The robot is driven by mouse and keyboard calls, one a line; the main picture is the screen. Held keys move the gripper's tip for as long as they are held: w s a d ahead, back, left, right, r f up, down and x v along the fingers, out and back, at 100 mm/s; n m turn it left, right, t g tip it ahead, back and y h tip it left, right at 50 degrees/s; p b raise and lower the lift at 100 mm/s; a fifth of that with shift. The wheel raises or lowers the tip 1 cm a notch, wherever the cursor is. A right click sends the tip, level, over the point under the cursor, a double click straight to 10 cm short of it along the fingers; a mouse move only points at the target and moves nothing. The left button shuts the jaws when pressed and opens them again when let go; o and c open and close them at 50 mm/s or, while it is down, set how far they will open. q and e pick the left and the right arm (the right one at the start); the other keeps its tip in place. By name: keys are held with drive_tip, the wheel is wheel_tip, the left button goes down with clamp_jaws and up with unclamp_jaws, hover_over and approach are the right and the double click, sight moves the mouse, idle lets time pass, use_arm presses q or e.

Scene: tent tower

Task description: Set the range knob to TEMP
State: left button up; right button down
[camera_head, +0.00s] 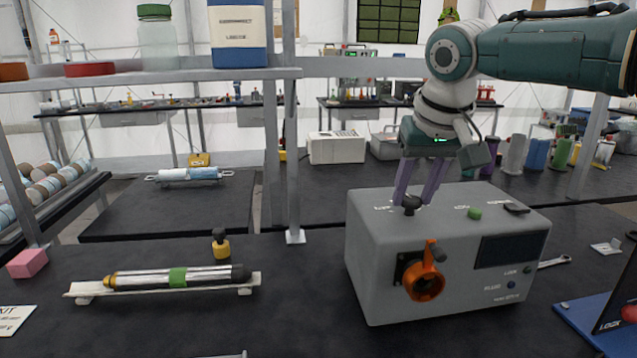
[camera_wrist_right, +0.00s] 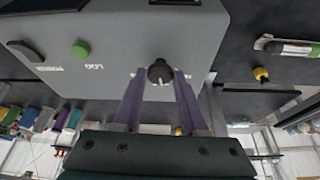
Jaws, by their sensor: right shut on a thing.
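The grey instrument box (camera_head: 400,255) stands on the dark bench at right of centre. The black range knob (camera_head: 411,203) is on its top, near the back left edge. My right gripper (camera_head: 417,195) comes down from above, its purple fingers shut on the knob. In the right wrist view the knob (camera_wrist_right: 160,72) sits between the fingertips of the gripper (camera_wrist_right: 159,78). White lettering shows beside the knob, partly covered by the fingers and too small to read. I cannot tell which mark the knob points to. My left gripper is out of view.
The box top also has a green button (camera_head: 475,213) and a black switch (camera_head: 516,208). An orange crank (camera_head: 425,285) sticks out of its front. A rod on a white cradle (camera_head: 75,290) lies at left. A shelf post (camera_head: 291,150) stands left of the box.

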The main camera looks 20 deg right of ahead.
drive_tip(key=shift+n+y+p, duration=0.4)
drive_tip(key=shift+n+p, duration=0.3)
drive_tip(key=shift+n, duration=0.4)
drive_tip(key=shift+d+f+n+y, duration=0.15)
drive_tip(key=shift+n+y, duration=0.15)
drive_tip(key=shift+n, duration=0.5)
drive_tip(key=shift+n+y+b, duration=0.4)
drive_tip(key=shift+n+b, duration=0.35)
drive_tip(key=shift+n, duration=0.15)
drive_tip(key=n+y+b, duration=0.1)
drive_tip(key=n+b, duration=0.2)
drive_tip(key=shift+d+f, duration=0.1)
drive_tip(key=shift+d, duration=0.05)
drive_tip(key=shift+n+g+y+b, duration=0.3)
drive_tip(key=shift+n+b, duration=0.5)
drive_tip(key=shift+b, duration=0.3)
drive_tip(key=shift+r, duration=0.2)
drive_tip(key=shift+c, duration=2.2)
unclamp_jaws()
